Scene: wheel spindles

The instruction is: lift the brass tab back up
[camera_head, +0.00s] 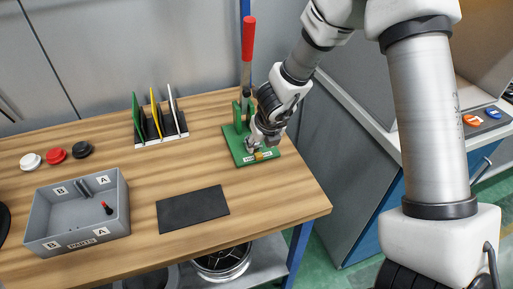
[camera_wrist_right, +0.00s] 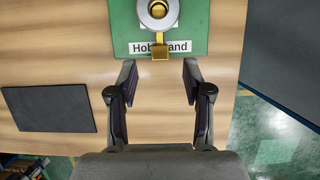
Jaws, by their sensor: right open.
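The brass tab (camera_wrist_right: 160,50) shows in the wrist view as a small square piece below a round brass-and-silver part (camera_wrist_right: 158,12). It covers part of the white label on the green stand (camera_wrist_right: 127,30). In the head view the tab (camera_head: 259,155) is a small yellow patch at the front of the green stand (camera_head: 238,150). My right gripper (camera_wrist_right: 159,72) is open and empty, its fingers either side of the tab's line and a little short of it. In the head view my right gripper (camera_head: 259,143) partly hides the stand. My left gripper is not in view.
A red-handled lever (camera_head: 248,40) rises behind the stand. A rack with coloured plates (camera_head: 158,125), a black mat (camera_head: 193,208) and a grey parts box (camera_head: 38,215) stand leftward. Several round caps (camera_head: 56,155) lie at the left. The table's right edge is near the stand.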

